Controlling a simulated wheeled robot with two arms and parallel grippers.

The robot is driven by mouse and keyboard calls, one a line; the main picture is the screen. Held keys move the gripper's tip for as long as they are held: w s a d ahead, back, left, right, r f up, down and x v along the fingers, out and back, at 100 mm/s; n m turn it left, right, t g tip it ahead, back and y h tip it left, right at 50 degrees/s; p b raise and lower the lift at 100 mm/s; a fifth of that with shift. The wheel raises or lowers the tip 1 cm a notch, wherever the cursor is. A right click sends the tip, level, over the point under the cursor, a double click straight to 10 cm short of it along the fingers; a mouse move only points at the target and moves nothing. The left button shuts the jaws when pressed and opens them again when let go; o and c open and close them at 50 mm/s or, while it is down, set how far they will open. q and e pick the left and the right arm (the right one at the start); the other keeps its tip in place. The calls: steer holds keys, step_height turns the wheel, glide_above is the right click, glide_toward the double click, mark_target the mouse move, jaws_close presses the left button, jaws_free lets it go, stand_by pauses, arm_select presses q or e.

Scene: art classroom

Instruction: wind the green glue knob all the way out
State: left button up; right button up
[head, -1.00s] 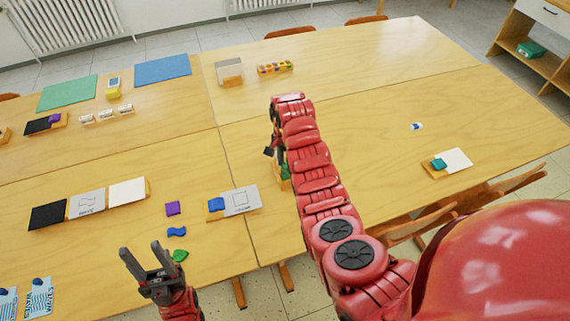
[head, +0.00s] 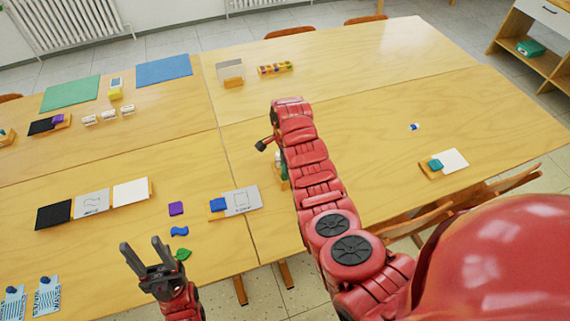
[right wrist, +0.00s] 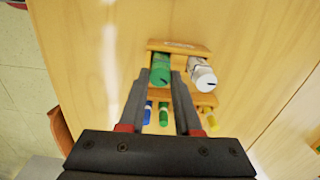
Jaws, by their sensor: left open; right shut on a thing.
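In the right wrist view, a green cylinder with a round end (right wrist: 161,70), which I take to be the green glue's knob, sits in a wooden holder (right wrist: 182,47). The two fingers of my right gripper (right wrist: 164,76) close on its sides. How far the knob is wound out cannot be told. In the head view, the holder and glue are mostly hidden behind my red right arm; only a bit of green (head: 284,171) shows. My left gripper (head: 145,248) is open and empty at the near left.
A white bottle (right wrist: 202,75) stands beside the green one. Smaller blue (right wrist: 148,112), green (right wrist: 163,114) and yellow (right wrist: 212,120) pieces sit in the holder's lower row. A grey card (head: 241,201) lies on the table left of my right arm.

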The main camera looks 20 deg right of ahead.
steer(key=shift+r+m+p, duration=0.1)
steer(key=shift+m+p, duration=1)
steer(key=shift+m, duration=1.4)
steer(key=o, duration=1.4)
steer(key=shift+o, duration=0.2)
